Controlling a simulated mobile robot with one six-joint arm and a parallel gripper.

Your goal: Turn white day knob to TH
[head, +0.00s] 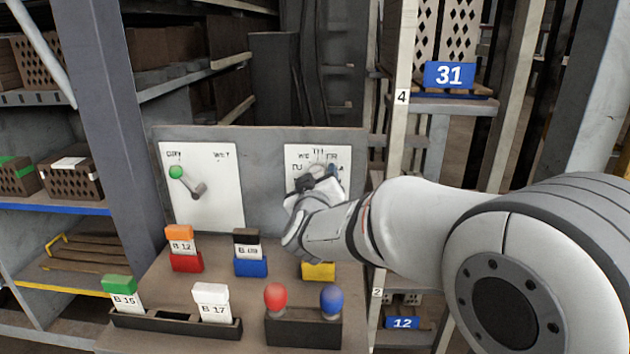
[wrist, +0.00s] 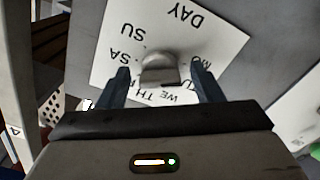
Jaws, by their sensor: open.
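The white day knob (wrist: 157,66) sits on a white dial plate (wrist: 112,50) in the wrist view. The plate appears upside down there, with DAY, SU, SA, TH and WE legible. My gripper (wrist: 160,72) is open, with one dark finger on each side of the knob and visible gaps between. In the head view my gripper (head: 320,178) is at the day plate (head: 295,155) and hides most of the knob. TH is at the plate's top, between WE and FR. I cannot tell which day the knob points to.
A second white plate (head: 215,212) to the left carries a lever with a green ball (head: 176,172). Below, the sloped desk holds several coloured tag blocks (head: 183,262), plus a red knob (head: 276,298) and a blue knob (head: 332,300). A shelf post (head: 402,130) stands right of the panel.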

